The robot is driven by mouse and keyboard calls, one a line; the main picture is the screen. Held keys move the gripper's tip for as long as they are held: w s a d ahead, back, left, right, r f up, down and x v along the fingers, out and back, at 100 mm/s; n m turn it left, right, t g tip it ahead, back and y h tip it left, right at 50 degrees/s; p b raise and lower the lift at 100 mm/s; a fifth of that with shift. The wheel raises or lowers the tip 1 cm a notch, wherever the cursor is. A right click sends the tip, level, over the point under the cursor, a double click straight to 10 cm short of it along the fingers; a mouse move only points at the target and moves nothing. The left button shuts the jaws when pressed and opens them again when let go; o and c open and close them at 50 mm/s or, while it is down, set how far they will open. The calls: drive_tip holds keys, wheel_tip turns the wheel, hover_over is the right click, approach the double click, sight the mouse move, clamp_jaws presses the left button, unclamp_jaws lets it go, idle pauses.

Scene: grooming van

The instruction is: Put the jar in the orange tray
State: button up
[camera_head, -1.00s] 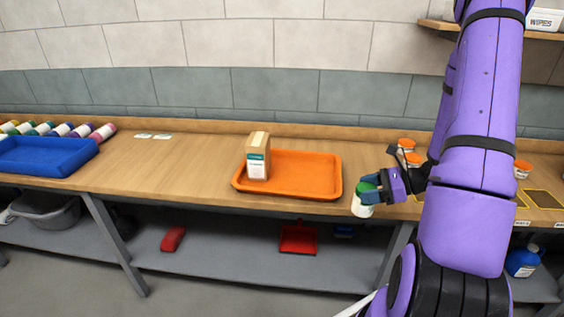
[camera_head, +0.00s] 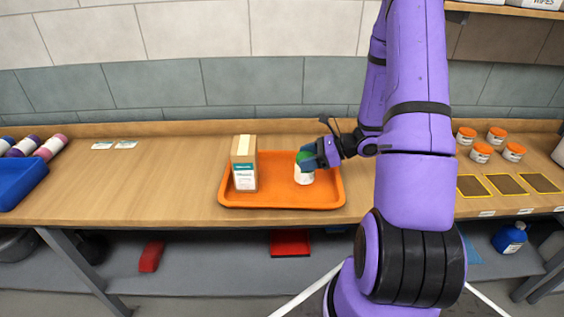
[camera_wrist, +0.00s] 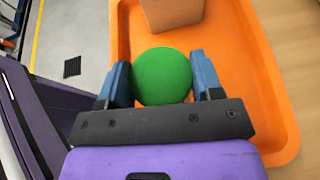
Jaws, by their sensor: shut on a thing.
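The jar (camera_head: 304,174) is white with a green lid, and my gripper (camera_head: 306,160) is shut on it near the lid. In the wrist view the green lid (camera_wrist: 162,76) sits between the two blue fingers of my gripper (camera_wrist: 162,82). The jar is upright over the right part of the orange tray (camera_head: 280,203); I cannot tell whether its base touches the tray floor. The tray's rim also shows in the wrist view (camera_wrist: 283,110). A brown box with a white and teal label (camera_head: 244,165) stands in the tray's left part.
Several orange-lidded jars (camera_head: 481,152) stand on the bench at right, behind dark yellow-edged pads (camera_head: 505,184). A blue tray (camera_head: 18,180) and lying bottles (camera_head: 50,147) are at far left. The bench (camera_head: 130,180) left of the orange tray is mostly clear.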

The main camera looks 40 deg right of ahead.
drive_tip(key=shift+w+a+f, duration=0.55)
drive_tip(key=shift+w+f, duration=0.15)
drive_tip(key=shift+w, duration=0.5)
drive_tip(key=shift+w+a+f, duration=0.6)
drive_tip(key=shift+w+f, duration=0.1)
drive_tip(key=shift+w, duration=0.5)
drive_tip(key=shift+w+a+f, duration=0.55)
drive_tip(key=shift+w+f, duration=0.15)
drive_tip(key=shift+w, duration=0.5)
drive_tip(key=shift+f, duration=0.15)
drive_tip(key=o, duration=1)
